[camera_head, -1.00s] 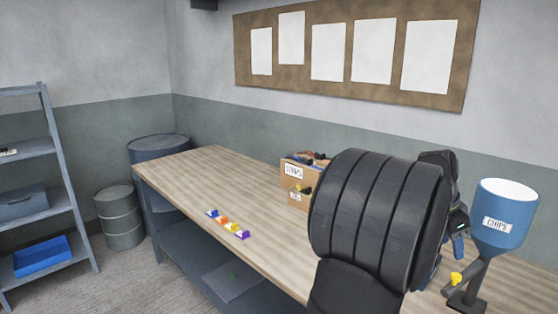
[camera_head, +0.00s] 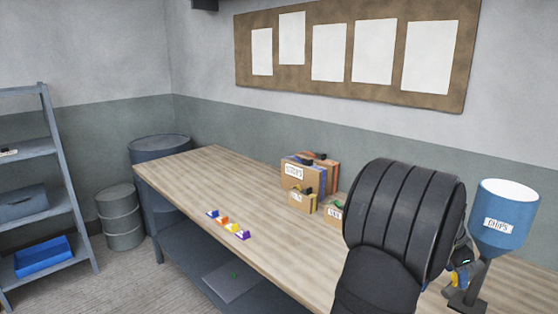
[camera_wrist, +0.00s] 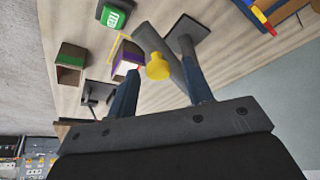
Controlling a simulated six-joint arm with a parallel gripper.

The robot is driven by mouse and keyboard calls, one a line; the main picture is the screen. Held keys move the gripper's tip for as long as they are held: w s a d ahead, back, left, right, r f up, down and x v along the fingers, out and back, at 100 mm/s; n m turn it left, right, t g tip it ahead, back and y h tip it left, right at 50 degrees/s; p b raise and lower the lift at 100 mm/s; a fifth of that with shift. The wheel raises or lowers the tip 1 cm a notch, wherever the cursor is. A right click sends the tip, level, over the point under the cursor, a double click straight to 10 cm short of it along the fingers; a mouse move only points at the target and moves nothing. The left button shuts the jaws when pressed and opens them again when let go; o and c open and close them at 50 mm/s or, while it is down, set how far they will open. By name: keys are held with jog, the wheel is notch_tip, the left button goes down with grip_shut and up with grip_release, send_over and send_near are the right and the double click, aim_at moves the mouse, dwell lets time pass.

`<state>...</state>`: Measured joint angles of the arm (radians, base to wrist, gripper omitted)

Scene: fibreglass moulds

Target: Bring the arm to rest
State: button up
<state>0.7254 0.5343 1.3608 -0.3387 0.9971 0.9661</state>
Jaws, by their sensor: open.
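My arm's dark ribbed link stands large in front of the bench in the head view and hides most of my gripper. In the wrist view my gripper (camera_wrist: 158,57) has its two blue fingers spread apart, with nothing held between them. Beyond the fingers, a grey spout with a yellow knob (camera_wrist: 158,66) shows between them; whether they touch it cannot be told. In the head view a small part of the gripper's blue end shows close to the blue chips hopper (camera_head: 502,220).
The wooden bench (camera_head: 180,172) carries labelled boxes (camera_head: 294,172) and a row of small coloured pieces (camera_head: 227,223). A shelf (camera_head: 35,148) and drums (camera_head: 119,215) stand at the left. The wrist view shows dark-sided boxes (camera_wrist: 72,55).

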jog(key=shift+r, duration=0.15)
jog(key=v, duration=1.7)
jog(key=x, duration=1.7)
jog(key=shift+s+d+n, duration=0.35)
jog(key=shift+s+n, duration=0.15)
jog(key=shift+s, duration=0.15)
jog(key=shift+w+a+m, duration=0.3)
jog(key=shift+w+m, duration=0.1)
jog(key=shift+w, duration=0.2)
jog(key=v, duration=1.6)
